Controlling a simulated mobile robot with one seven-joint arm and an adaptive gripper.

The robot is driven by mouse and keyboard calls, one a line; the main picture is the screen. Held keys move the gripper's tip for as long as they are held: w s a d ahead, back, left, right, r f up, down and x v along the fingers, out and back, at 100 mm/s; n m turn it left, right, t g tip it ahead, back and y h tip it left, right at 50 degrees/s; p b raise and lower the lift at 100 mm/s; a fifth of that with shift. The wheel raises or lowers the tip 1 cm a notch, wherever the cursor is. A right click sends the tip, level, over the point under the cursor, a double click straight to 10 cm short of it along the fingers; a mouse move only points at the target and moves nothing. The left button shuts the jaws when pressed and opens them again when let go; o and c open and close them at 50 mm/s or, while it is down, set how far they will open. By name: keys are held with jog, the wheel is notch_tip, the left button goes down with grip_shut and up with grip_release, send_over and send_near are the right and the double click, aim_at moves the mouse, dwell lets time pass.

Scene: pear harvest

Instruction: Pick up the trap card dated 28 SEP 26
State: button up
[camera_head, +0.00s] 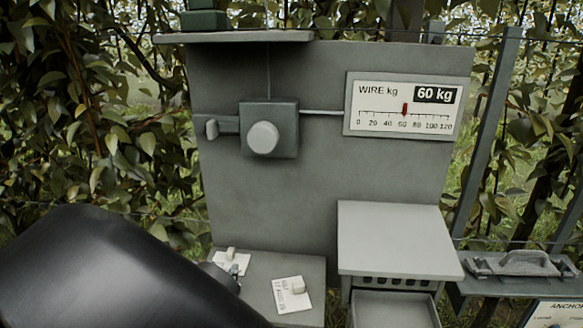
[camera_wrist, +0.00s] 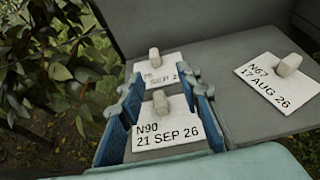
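In the wrist view, my gripper (camera_wrist: 163,82) is open, with one blue finger on each side of a white trap card with a pale knob, marked N90, 21 SEP 26 (camera_wrist: 172,130). The fingers stand apart from the knob. Just beyond is a second card (camera_wrist: 155,72), partly hidden, whose label shows SEP but no readable day. A third card, N67, 17 AUG 26 (camera_wrist: 273,88), lies to the right. In the head view, the far card (camera_head: 230,263) and the right card (camera_head: 291,295) show on the shelf. My black arm hides most of the gripper and the N90 card there.
The cards lie on a grey shelf (camera_head: 257,264) before an upright grey panel (camera_head: 320,180). A grey box (camera_head: 395,240) with an open drawer stands right. The panel carries a round knob (camera_head: 262,138) and a wire gauge (camera_head: 405,105) reading 60 kg. Foliage is at left.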

aim_at(229, 255)
jog(key=x, duration=0.2)
jog(key=b+x, duration=0.1)
jog(key=x, duration=0.4)
jog(key=shift+w+a, duration=0.4)
jog(key=c, duration=0.9)
